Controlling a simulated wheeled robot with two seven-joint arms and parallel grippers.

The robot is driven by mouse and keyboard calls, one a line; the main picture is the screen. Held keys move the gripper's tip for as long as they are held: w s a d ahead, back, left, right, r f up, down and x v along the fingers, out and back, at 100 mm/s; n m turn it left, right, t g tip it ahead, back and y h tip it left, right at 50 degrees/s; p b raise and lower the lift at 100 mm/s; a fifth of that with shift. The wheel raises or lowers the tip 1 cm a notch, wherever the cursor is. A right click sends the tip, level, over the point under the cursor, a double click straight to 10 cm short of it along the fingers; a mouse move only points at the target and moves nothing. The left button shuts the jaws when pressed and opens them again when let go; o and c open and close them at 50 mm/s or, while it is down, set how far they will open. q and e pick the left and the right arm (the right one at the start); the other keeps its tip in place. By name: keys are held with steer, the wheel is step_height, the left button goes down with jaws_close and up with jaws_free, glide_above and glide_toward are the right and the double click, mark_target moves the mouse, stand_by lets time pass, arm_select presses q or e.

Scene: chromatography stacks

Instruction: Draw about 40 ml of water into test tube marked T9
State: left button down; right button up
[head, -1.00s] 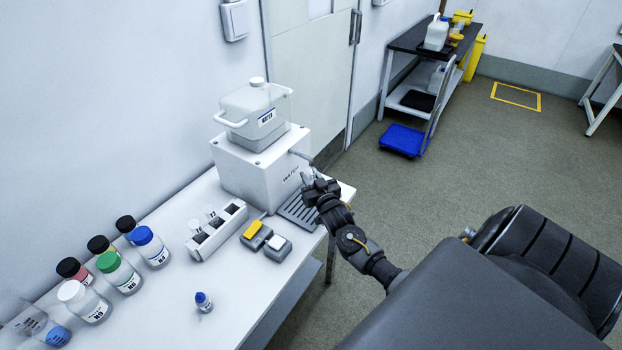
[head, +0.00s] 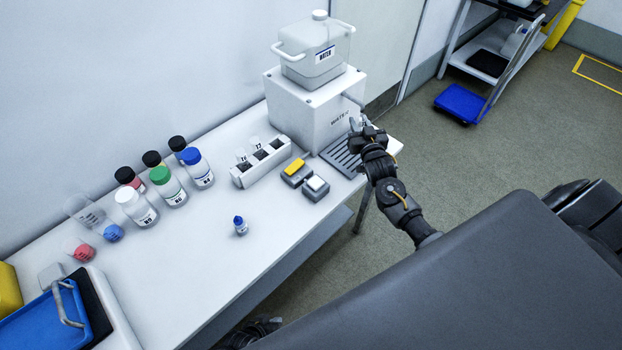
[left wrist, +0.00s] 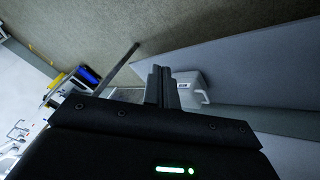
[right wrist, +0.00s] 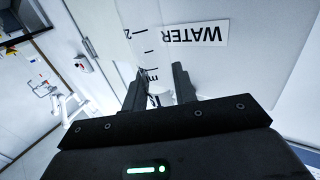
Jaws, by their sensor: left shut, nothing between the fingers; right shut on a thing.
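My right gripper (head: 368,133) is at the front of the white water dispenser (head: 310,113), near its spout (head: 352,98) and above the drip grille (head: 343,158). It is shut on a clear graduated test tube (right wrist: 146,50). In the right wrist view the tube stands between the fingers (right wrist: 162,88), before the dispenser's WATER lettering (right wrist: 195,33). I cannot read a T9 mark on it, nor tell its water level. My left gripper (head: 258,330) is partly in view at the bottom edge of the head view; in the left wrist view its fingers (left wrist: 162,80) are shut and empty.
A water tank (head: 313,55) sits on the dispenser. A white rack (head: 262,162) holds tubes. Yellow-topped (head: 296,167) and white-topped (head: 315,185) grey blocks lie beside it. Capped bottles (head: 169,187) and a small blue-capped bottle (head: 240,226) stand leftward. The table's front middle is clear.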

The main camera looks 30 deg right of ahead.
mark_target(318, 180)
arm_select(q)
steer(key=w+d+r+m+g+h, duration=0.1)
steer(key=w+d+r+m+h, duration=0.15)
steer(key=d+r, duration=0.75)
steer(key=w+d+r+m+g+h, duration=0.15)
steer(key=d+r+m, duration=0.25)
steer(key=d+r, duration=0.6)
steer(key=w+r, duration=0.3)
steer(key=r, duration=0.1)
steer(key=w+r+m, duration=0.1)
steer(key=w+r, duration=0.3)
steer(key=r, duration=0.1)
steer(key=w+r+m, duration=0.1)
steer(key=w+r, duration=0.3)
steer(key=shift+w+d+r+t+y, duration=0.15)
steer(key=shift+d+r+t+y, duration=0.1)
steer(key=shift+t+y, duration=0.1)
steer(key=w+a+r+t, duration=0.1)
steer(key=w+a+r, duration=0.1)
steer(key=w+r, duration=0.4)
step_height(318, 180, up, 4)
steer(key=shift+w+r+t+y, duration=0.1)
steer(key=shift+w+t+y, duration=0.05)
steer(key=shift+t+y, duration=0.3)
steer(key=shift+m, duration=0.25)
